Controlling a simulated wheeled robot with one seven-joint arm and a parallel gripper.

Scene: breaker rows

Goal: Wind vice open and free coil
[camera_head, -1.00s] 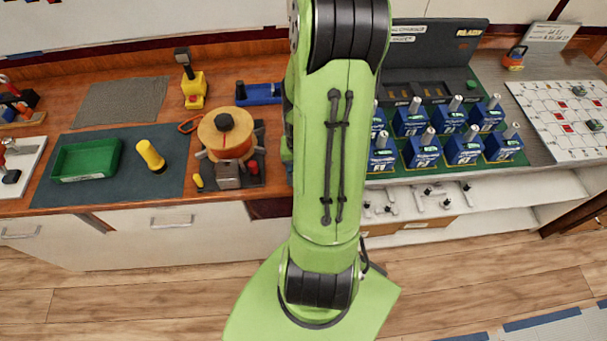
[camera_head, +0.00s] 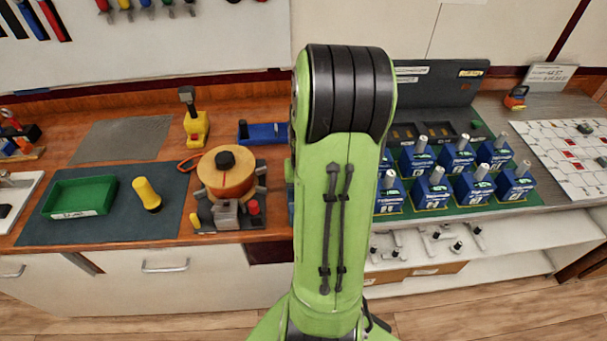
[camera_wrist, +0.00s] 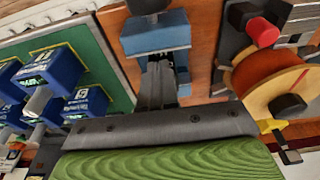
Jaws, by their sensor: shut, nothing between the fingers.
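The coil is an orange-brown spool (camera_head: 226,174) with a black knob on top, on a dark base on the bench left of my arm. The vice seems to be the grey blocks (camera_head: 227,213) at its front, with a red knob (camera_head: 253,207) beside them. In the wrist view the spool (camera_wrist: 270,78) is at the right edge, with the red knob (camera_wrist: 262,32) above it. My gripper (camera_wrist: 160,70) is shut and empty, left of the spool and apart from it. Its fingertips appear close to a blue block with a dark cylinder (camera_wrist: 155,35); contact is unclear. My arm hides the gripper in the head view.
Blue breakers (camera_head: 472,188) stand in rows on a green panel to the right. Left of the spool are a green tray (camera_head: 80,197) and a yellow-handled tool (camera_head: 147,194) on a dark mat. A yellow stand (camera_head: 195,122) and blue holder (camera_head: 262,133) are behind.

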